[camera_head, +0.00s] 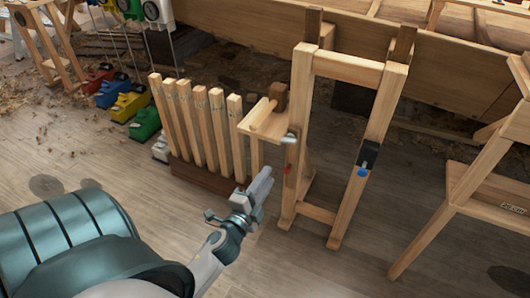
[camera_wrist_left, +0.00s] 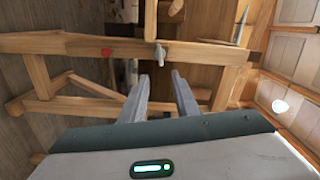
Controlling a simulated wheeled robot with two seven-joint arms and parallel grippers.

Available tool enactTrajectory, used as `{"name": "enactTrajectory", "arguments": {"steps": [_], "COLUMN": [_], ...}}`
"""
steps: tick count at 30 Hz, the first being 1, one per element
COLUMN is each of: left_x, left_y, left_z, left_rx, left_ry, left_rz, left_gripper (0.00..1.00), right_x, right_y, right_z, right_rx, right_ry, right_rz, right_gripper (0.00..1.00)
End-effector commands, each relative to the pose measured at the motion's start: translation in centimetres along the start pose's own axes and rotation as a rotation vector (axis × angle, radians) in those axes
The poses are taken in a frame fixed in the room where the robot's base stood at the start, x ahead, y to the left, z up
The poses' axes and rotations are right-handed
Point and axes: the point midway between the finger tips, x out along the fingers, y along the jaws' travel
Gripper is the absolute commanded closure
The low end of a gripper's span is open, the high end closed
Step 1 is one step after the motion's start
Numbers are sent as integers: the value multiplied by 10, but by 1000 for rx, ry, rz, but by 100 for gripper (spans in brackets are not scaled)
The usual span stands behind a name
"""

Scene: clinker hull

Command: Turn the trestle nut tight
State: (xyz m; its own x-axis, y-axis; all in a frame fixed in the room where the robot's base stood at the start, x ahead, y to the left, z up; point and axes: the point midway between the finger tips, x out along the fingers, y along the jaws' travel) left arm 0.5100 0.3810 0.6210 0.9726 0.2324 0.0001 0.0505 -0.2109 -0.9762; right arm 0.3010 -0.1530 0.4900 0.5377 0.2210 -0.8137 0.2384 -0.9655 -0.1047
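The wooden trestle (camera_head: 345,66) stands upright in the middle of the head view. A grey metal nut (camera_head: 289,138) sits on its left post, and it looks like a wing nut in the left wrist view (camera_wrist_left: 160,54). A small red piece (camera_head: 287,170) is on the same post below the nut; it also shows in the left wrist view (camera_wrist_left: 107,53). My left gripper (camera_head: 266,175) is left of the post and below the nut. In the left wrist view its two fingers (camera_wrist_left: 160,76) are apart and empty, with the nut beyond the gap. My right gripper is not in view.
A row of upright wooden slats (camera_head: 215,120) stands left of the trestle. A small shelf with a wooden block (camera_head: 278,95) is beside the left post. A blue knob (camera_head: 362,172) is on the right post. Another wooden stand (camera_head: 440,220) is at right. Floor in front is clear.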

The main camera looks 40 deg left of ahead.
Motion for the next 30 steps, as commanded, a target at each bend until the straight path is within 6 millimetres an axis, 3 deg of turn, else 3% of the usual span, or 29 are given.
{"name": "enactTrajectory", "arguments": {"steps": [9, 10, 13, 17, 23, 30], "left_x": [-2, -2, -2, -2, 1, 2], "left_y": [0, 0, 0, -1, -2, -5], "left_z": [0, 0, 0, 0, 0, 1], "left_rx": [1, 1, -9, -86, -426, -1046], "left_ry": [0, 0, 0, 1, 2, -2], "left_rz": [0, 0, 1, 5, 21, 23], "left_gripper": [72, 70, 46, 45, 45, 45], "right_x": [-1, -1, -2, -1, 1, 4], "right_y": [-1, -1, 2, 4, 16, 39], "right_z": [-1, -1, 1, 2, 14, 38], "right_rx": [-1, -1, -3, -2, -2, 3], "right_ry": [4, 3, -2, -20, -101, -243], "right_rz": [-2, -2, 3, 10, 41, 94], "right_gripper": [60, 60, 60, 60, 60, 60]}}
